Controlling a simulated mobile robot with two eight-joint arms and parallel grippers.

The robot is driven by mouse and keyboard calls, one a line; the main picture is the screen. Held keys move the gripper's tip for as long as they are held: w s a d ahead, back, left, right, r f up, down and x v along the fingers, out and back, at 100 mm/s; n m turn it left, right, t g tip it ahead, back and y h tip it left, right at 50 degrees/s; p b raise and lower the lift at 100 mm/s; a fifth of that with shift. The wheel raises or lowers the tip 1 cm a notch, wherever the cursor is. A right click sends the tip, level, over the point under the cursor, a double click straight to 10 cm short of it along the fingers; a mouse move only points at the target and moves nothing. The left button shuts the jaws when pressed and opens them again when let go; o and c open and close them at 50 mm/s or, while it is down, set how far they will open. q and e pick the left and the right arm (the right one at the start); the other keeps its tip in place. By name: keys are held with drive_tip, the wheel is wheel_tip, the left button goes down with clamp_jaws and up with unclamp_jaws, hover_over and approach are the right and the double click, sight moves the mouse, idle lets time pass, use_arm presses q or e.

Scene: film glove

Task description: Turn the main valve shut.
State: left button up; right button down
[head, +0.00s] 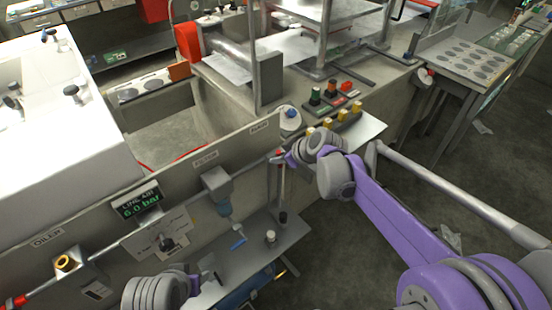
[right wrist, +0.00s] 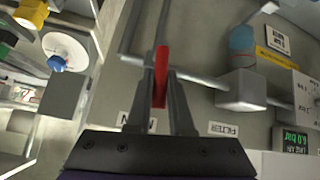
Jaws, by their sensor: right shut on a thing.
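The main valve's red handle (right wrist: 160,76) stands between the fingers of my right gripper (right wrist: 162,84) in the right wrist view. The gripper is shut on it. There the handle lies roughly across the slanting grey pipe (right wrist: 204,77). The MAIN label (right wrist: 137,119) below is partly covered by a finger. In the head view my right gripper (head: 279,158) is at the panel's right part, under the MAIN label (head: 259,127); the handle is mostly hidden there. My left arm shows at the bottom left; its gripper (head: 203,277) is too unclear to read.
The panel (head: 110,185) carries a filter (head: 217,187) with a blue bowl, a regulator plate (head: 160,240) and an oiler (head: 66,264). The line-air display (head: 136,202) reads 6.0 bar. A grey shelf (head: 262,262) juts out below. Yellow-topped buttons (head: 327,122) stand close beyond my right gripper.

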drive_tip(key=shift+w+d+g+y, duration=0.15)
drive_tip(key=shift+d+g+y, duration=0.15)
drive_tip(key=shift+y, duration=0.1)
drive_tip(key=shift+m, duration=0.3)
drive_tip(key=c, duration=0.8)
unclamp_jaws()
drive_tip(key=v, duration=1)
drive_tip(key=shift+d+r, duration=0.25)
drive_tip(key=shift+d, duration=0.15)
